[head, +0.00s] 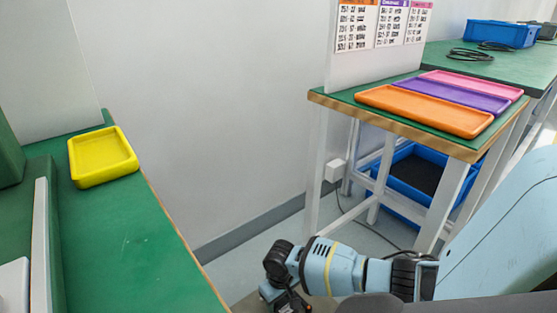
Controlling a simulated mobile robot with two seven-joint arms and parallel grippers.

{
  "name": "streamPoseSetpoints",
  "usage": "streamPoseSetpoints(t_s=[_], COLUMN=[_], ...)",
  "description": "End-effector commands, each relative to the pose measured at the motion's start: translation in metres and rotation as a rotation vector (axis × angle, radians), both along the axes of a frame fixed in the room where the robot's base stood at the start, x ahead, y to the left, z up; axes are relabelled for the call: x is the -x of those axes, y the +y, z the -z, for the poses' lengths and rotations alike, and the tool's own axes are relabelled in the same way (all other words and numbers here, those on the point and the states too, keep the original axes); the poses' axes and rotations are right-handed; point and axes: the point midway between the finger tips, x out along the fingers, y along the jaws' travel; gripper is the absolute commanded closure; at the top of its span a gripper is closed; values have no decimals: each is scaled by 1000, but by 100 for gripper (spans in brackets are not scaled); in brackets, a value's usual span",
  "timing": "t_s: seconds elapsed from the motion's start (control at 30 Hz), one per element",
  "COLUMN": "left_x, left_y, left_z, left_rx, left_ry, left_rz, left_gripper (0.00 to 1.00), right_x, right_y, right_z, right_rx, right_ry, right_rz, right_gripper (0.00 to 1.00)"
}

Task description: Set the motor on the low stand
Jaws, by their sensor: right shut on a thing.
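My right gripper (288,303) is at the bottom edge, at the end of my pale blue right arm, pointing down. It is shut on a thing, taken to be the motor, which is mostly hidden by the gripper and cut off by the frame. A grey-brown flat surface (322,304) shows just beside and behind the gripper. It may be the top of the low stand, but too little of it shows to be sure. I cannot tell whether the held thing touches it. My left gripper is out of view.
A green bench (130,240) with a yellow tray (103,157) is at left. A green-topped table (345,97) at right holds orange (425,110), purple (455,96) and pink (475,84) trays. A blue crate (412,176) sits beneath it. Grey floor (290,232) lies between.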

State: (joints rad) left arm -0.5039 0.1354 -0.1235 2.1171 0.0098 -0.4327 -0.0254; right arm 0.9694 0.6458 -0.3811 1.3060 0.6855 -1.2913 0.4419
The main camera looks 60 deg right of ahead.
Motion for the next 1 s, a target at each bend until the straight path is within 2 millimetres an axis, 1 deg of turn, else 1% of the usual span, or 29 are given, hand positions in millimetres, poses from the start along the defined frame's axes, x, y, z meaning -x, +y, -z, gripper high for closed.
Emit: streamPoseSetpoints(t_s=[0.57,1.0], left_x=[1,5], left_y=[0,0], left_z=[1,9], left_rx=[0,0], left_ry=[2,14], left_rz=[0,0], left_gripper=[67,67], right_x=[-2,-2], right_y=[-1,-1], right_z=[1,16], right_rx=[1,0], right_ry=[-5,-4], right_rz=[0,0], right_gripper=[73,73])
